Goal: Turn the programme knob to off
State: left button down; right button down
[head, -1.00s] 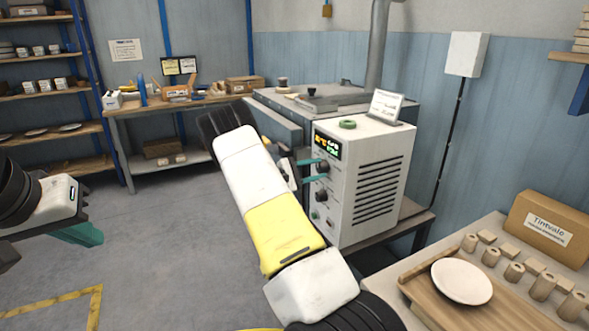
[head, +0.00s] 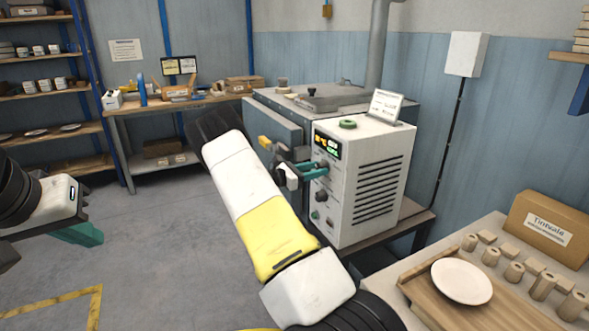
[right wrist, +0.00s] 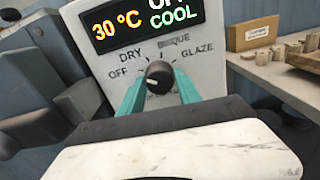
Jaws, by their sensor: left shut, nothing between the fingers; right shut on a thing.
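The white control box (head: 378,185) stands on a bench right of centre in the head view. Its dark programme knob (right wrist: 158,76) sits below the display in the right wrist view, ringed by the labels OFF, DRY, a partly hidden word ending in QUE, and GLAZE. A pale mark on the knob lies towards its lower left, on the OFF side. My right gripper (right wrist: 160,92) has its teal fingers shut on the knob's sides; in the head view the gripper (head: 316,171) reaches the box front. My left gripper (head: 92,236) is shut and empty at the far left.
The display (right wrist: 145,22) reads 30 °C and COOL, with a word cut off above. A lower knob (head: 321,196) and small buttons are on the box front. A bench with a tray (head: 425,288) and plate (head: 461,281) stands at right. Open floor lies left.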

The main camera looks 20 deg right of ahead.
jog(key=shift+n, duration=0.5)
jog(key=c, duration=0.8)
grip_release()
jog(key=shift+c, duration=0.2)
jog(key=a, duration=0.8)
jog(key=shift+s, duration=0.3)
